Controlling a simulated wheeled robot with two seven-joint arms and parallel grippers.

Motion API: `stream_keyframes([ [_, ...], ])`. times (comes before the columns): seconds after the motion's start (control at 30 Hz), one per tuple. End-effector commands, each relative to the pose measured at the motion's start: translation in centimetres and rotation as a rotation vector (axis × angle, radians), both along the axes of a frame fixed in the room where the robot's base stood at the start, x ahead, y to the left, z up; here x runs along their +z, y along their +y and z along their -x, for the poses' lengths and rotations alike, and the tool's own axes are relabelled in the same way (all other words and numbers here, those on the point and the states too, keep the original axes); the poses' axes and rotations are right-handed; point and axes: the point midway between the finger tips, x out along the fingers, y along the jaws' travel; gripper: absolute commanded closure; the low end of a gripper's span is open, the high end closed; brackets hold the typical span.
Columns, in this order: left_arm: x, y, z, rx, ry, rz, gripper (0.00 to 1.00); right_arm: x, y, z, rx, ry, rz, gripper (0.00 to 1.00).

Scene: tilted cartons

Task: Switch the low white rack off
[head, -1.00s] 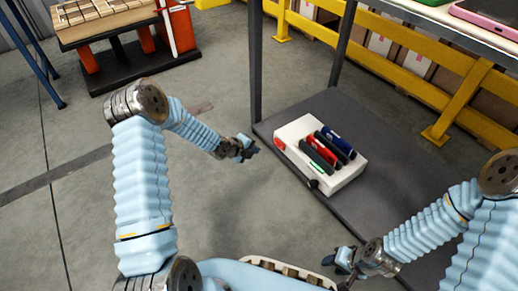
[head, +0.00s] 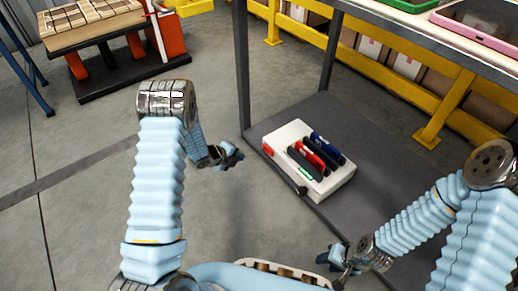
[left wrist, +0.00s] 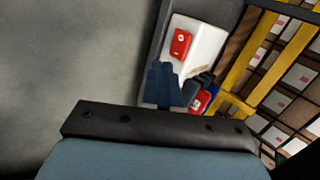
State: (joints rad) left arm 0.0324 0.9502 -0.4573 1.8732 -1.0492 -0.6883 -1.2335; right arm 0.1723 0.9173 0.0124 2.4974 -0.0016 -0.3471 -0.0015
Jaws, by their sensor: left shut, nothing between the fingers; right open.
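The low white rack (head: 290,134) sits on the dark lower shelf of the table. It holds several upright slabs, black, red and blue. A red switch (head: 268,150) is on its left end, and a small green light shows on its front. In the left wrist view the rack (left wrist: 207,44) carries the red switch (left wrist: 181,43) with a white mark. My left gripper (head: 236,155) is shut and empty, left of the rack and apart from it. Its fingers (left wrist: 162,82) overlap part of the rack in the left wrist view. My right gripper (head: 332,258) is open near the shelf's front edge.
The dark shelf (head: 385,160) has bare room right of the rack. A table leg (head: 241,65) stands behind the rack's left side. The tabletop above holds a pink tray (head: 475,22) and a green tray (head: 412,4). Yellow rails (head: 440,75) run behind.

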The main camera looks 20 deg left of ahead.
Motion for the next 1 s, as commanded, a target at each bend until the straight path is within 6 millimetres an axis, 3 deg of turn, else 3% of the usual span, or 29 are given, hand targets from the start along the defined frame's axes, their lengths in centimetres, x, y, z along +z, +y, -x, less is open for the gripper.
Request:
stream_keyframes([
  [0.53, -0.2, -0.1, -0.3, -0.008, 0.0, 0.0, 1.0, -0.2, 0.0, 0.0, 0.0, 0.0, 0.0, 0.57],
  [1.0, -6.5, -3.4, -6.0, -0.009, -0.001, -0.001, 1.0, -2.3, 0.0, -0.1, -0.003, -0.004, 0.001, 0.57],
])
